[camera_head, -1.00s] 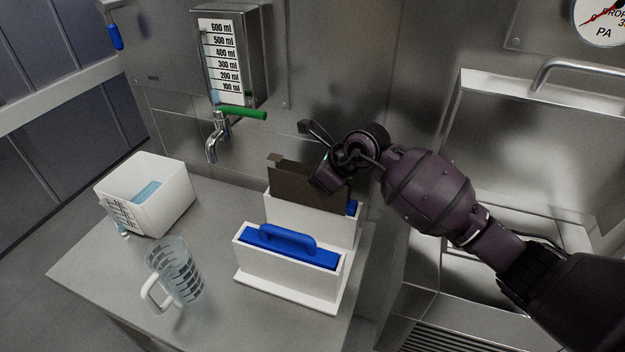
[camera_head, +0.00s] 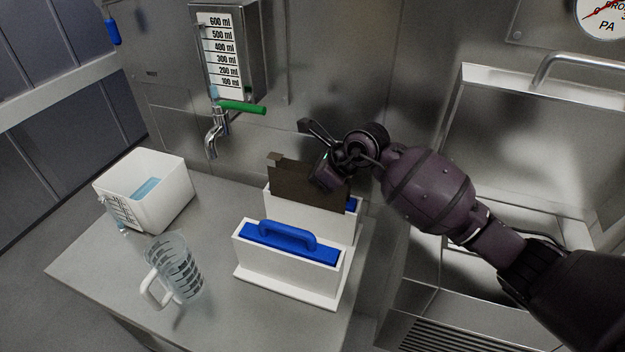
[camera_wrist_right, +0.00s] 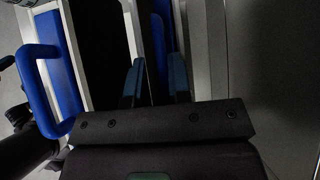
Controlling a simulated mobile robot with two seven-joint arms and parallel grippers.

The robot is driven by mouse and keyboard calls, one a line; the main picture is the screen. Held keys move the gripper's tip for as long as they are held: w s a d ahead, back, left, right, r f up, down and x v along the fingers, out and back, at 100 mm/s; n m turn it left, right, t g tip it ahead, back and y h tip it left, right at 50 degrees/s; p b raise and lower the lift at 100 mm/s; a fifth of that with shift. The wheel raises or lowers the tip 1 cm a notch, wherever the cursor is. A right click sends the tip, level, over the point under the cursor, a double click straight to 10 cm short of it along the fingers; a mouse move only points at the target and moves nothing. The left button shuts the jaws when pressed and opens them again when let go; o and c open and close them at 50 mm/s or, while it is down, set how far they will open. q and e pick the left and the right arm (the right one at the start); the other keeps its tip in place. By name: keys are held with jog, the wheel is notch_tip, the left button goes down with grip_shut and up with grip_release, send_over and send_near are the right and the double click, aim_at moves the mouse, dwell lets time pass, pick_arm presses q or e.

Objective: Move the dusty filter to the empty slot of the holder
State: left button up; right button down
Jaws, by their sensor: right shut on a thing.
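The holder (camera_head: 290,283) is white, with a front box and a back box, on the grey table. A blue filter with a loop handle (camera_head: 286,237) sits in the front box. A dark brown panel, apparently the dusty filter (camera_head: 300,184), stands upright at the back box (camera_head: 312,220), its upper part above the rim. My right gripper (camera_head: 318,178) is at the panel's upper right side, shut on it. In the right wrist view the fingers (camera_wrist_right: 156,82) point between pale walls. The panel's lower edge is hidden.
A measuring jug (camera_head: 178,268) and a white tub of water (camera_head: 150,205) stand to the left. A tap with a green lever (camera_head: 222,120) is on the wall behind. A steel basin (camera_head: 470,250) lies to the right. The table's front left is bare.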

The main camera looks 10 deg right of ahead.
jog(key=shift+s+f, duration=0.15)
jog(key=shift+f, duration=0.35)
jog(key=c, duration=1.1)
grip_release()
jog(key=shift+o, duration=0.7)
jog(key=shift+r, duration=0.1)
jog(key=shift+o, duration=1.1)
jog(key=shift+r, duration=0.1)
jog(key=shift+r, duration=0.1)
